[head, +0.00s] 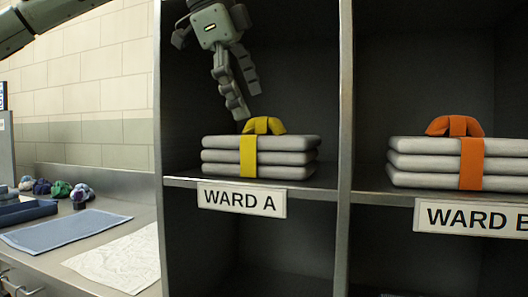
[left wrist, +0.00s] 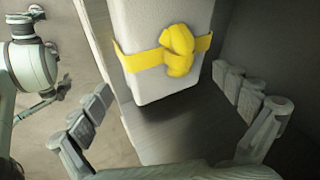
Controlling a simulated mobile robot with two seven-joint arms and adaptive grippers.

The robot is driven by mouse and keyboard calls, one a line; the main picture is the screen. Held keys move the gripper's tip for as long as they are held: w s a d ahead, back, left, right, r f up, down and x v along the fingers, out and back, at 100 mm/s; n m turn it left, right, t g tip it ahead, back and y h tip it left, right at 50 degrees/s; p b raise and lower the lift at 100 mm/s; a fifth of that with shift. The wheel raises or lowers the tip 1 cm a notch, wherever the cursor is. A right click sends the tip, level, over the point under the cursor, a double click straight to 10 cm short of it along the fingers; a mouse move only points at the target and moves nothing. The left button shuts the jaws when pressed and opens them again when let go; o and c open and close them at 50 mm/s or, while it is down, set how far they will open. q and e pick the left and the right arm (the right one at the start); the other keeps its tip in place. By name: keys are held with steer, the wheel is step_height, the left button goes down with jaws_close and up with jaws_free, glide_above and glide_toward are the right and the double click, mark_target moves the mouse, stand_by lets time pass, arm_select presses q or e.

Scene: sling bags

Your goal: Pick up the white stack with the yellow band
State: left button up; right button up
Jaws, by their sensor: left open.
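The white stack (head: 222,156) of several folded layers lies on the shelf above the WARD A label. A yellow band (head: 249,157) wraps it and ends in a raised yellow loop (head: 263,125) on top. My left gripper (head: 246,103) is open and empty, with its fingers pointing down just above the loop. In the left wrist view the stack (left wrist: 160,25) and its yellow loop (left wrist: 178,50) show beyond and between the spread fingers of the gripper (left wrist: 163,85). No contact with the loop is visible. My right gripper does not show clearly in either view.
A grey upright divider (head: 345,150) separates this bay from the WARD B bay, which holds a similar stack (head: 425,163) with an orange band (head: 471,163). A counter at left holds a blue mat (head: 65,231), a white sheet (head: 122,258) and several small bundles.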

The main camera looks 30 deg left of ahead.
mark_target(258, 123)
arm_select(q)
steer(key=x, duration=0.4)
steer(key=shift+f, duration=0.25)
steer(key=shift+c, duration=0.6)
steer(key=shift+f, duration=0.2)
steer(key=c, duration=1.5)
steer(key=shift+r, duration=0.3)
steer(key=shift+f, duration=0.1)
